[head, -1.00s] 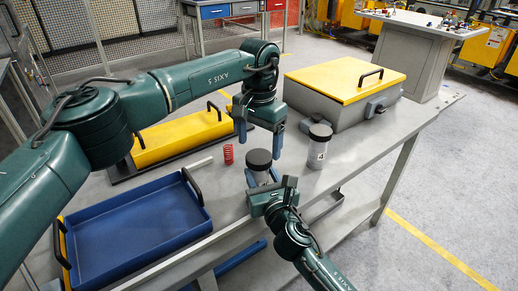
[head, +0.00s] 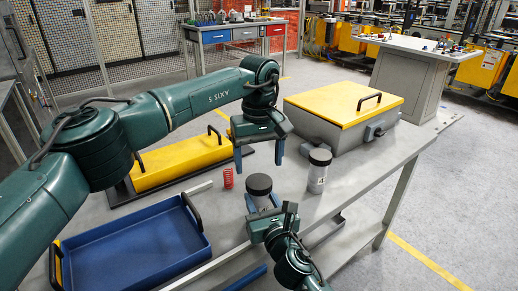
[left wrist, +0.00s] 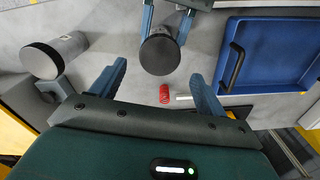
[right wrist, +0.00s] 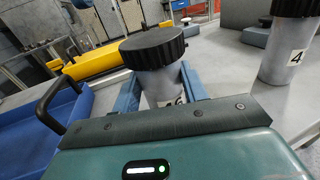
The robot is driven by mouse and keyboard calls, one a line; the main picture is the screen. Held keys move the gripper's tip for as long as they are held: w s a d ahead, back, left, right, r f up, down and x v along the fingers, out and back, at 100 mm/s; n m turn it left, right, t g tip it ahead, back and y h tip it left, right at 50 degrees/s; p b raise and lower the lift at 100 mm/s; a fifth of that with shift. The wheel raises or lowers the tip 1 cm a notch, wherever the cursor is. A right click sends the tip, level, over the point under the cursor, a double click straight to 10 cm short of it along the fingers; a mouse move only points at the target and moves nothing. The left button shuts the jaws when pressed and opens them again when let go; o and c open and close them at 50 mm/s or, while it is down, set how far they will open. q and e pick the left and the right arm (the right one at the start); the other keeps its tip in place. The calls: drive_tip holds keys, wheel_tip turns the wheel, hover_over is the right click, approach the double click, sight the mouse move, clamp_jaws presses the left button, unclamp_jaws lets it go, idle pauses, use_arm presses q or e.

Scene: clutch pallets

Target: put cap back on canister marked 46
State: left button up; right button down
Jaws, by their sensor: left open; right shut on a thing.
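A grey canister (right wrist: 160,85) stands on the table between the fingers of my right gripper (right wrist: 160,98), which is shut on it. Its label is partly hidden in the right wrist view and seems to read 46. A black ribbed cap (right wrist: 153,46) sits on top of this canister; I cannot tell whether it is fully seated. The cap also shows in the head view (head: 258,184) and the left wrist view (left wrist: 160,54). My left gripper (head: 258,160) is open and empty above the cap, with its fingers pointing down and apart from it.
A second black-capped canister (head: 317,181) stands to the right, its label partly visible. A red spring (head: 228,178) is left of the held canister. A blue tray (head: 135,244), a yellow-topped case (head: 180,162) and a grey box with yellow lid (head: 345,104) surround them.

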use_arm(q)
drive_tip(key=n, duration=0.7)
drive_tip(key=shift+r, duration=0.25)
drive_tip(key=n, duration=0.4)
drive_tip(key=shift+r, duration=0.15)
drive_tip(key=n, duration=0.4)
drive_tip(key=shift+r+n, duration=0.15)
drive_tip(key=shift+n, duration=0.25)
drive_tip(key=n, duration=0.4)
drive_tip(key=shift+r, duration=0.15)
drive_tip(key=n, duration=0.4)
drive_tip(key=shift+r+n, duration=0.1)
drive_tip(key=shift+n, duration=0.2)
drive_tip(key=n, duration=0.4)
drive_tip(key=shift+r+n, duration=0.15)
drive_tip(key=shift+n, duration=0.15)
drive_tip(key=n, duration=0.6)
drive_tip(key=shift+r, duration=0.15)
drive_tip(key=n, duration=0.4)
drive_tip(key=shift+r+n, duration=0.15)
drive_tip(key=shift+n, duration=0.15)
